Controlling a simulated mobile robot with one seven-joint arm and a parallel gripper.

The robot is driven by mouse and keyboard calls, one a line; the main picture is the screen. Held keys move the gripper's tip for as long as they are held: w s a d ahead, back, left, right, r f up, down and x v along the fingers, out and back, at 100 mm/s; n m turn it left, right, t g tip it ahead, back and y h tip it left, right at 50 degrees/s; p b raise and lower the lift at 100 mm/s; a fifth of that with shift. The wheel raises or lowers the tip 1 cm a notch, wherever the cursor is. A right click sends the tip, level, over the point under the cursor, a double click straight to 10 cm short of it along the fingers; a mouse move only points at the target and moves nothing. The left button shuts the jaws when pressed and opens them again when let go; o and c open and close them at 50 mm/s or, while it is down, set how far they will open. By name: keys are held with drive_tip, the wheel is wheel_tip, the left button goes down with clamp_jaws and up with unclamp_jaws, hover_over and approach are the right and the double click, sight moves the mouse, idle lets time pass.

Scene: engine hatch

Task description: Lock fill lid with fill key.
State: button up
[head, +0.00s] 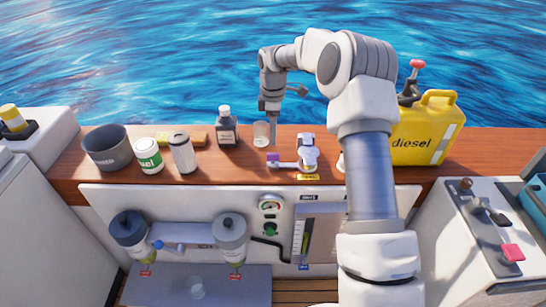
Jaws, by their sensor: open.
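The fill lid looks to be the grey-white round fitting (307,150) on the wooden deck, above a small yellow label (308,177). A small purple block with a light bar (273,159) lies just left of the fitting, the bar reaching toward it. This may be the fill key, but it is too small to be sure, and I cannot tell whether it touches the lid. My gripper (273,141) points down, open, just above and behind the purple block, close to a clear glass (261,134). The gap between its fingers is hard to see.
A dark bottle (228,131), a white can (182,152), a green-labelled tub (148,156) and a grey pot (106,148) stand to the left. A yellow diesel can (422,135) stands at right. Water lies beyond the deck's back edge.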

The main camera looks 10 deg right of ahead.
sight(273, 155)
wheel_tip(273, 155, down, 10)
drive_tip(key=shift+r+b, duration=0.2)
drive_tip(key=shift+b, duration=0.35)
drive_tip(key=shift+c, duration=0.3)
clamp_jaws()
